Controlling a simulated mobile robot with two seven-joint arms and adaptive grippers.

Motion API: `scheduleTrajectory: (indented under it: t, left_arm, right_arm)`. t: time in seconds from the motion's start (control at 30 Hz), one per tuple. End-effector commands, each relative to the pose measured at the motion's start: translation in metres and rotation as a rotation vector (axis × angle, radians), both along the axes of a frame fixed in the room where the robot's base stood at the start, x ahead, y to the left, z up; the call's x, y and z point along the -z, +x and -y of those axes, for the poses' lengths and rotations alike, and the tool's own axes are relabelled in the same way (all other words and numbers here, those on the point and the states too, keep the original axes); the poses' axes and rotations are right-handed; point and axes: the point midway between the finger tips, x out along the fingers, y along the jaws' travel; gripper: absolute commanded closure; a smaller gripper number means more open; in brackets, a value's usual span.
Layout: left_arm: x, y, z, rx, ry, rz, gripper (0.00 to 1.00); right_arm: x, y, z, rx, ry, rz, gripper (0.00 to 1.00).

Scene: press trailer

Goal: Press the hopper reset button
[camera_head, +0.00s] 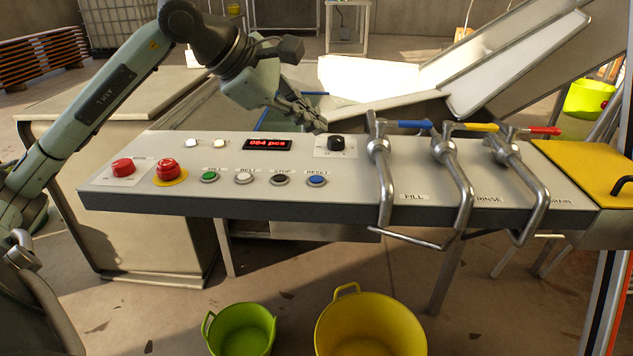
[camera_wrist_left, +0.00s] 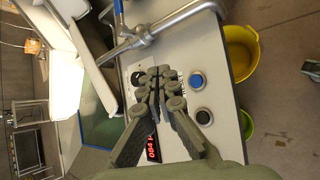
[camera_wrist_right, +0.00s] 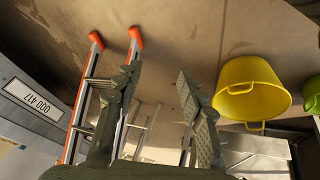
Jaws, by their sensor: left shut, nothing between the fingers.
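The blue reset button (camera_head: 317,180) is the rightmost of the round buttons along the front of the grey control panel (camera_head: 330,200), with the label RESET above it. It also shows in the left wrist view (camera_wrist_left: 196,81), beside my fingertips and uncovered. My left gripper (camera_head: 316,122) is shut and empty. It reaches over the panel from behind, its tips near the black knob (camera_head: 336,143) and apart from the blue button. The shut fingers also show in the left wrist view (camera_wrist_left: 166,82). My right gripper (camera_wrist_right: 160,85) is open and empty in the right wrist view, away from the panel.
The black stop button (camera_head: 280,179) sits just left of the blue one. Metal valve levers (camera_head: 383,180) rise to the right. A red display (camera_head: 267,144) and red mushroom button (camera_head: 167,169) lie left. Yellow (camera_head: 370,320) and green (camera_head: 241,330) buckets stand below.

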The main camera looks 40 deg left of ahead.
Motion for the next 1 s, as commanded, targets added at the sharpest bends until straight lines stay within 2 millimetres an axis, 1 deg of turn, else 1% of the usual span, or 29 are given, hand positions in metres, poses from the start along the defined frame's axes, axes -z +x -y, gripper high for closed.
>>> scheduleTrajectory:
  t: [0.03, 0.17, 0.6, 1.0]
  left_arm:
    - [0.008, 0.0, 0.0, 0.001, 0.0, -0.001, 1.0]
    - [0.017, 0.0, 0.0, 0.0, 0.0, 0.0, 1.0]
    - [0.032, 0.0, 0.0, 0.0, 0.0, 0.0, 1.0]
    - [0.046, 0.0, 0.0, 0.0, 0.001, 0.001, 1.0]
  right_arm:
    - [-0.002, 0.004, -0.004, -0.01, 0.007, 0.029, 0.6]
    - [-0.015, 0.015, -0.015, -0.033, 0.024, 0.103, 0.6]
    - [-0.043, 0.062, -0.056, -0.116, 0.108, 0.355, 0.6]
    - [-0.079, 0.093, -0.093, -0.18, 0.193, 0.588, 0.6]
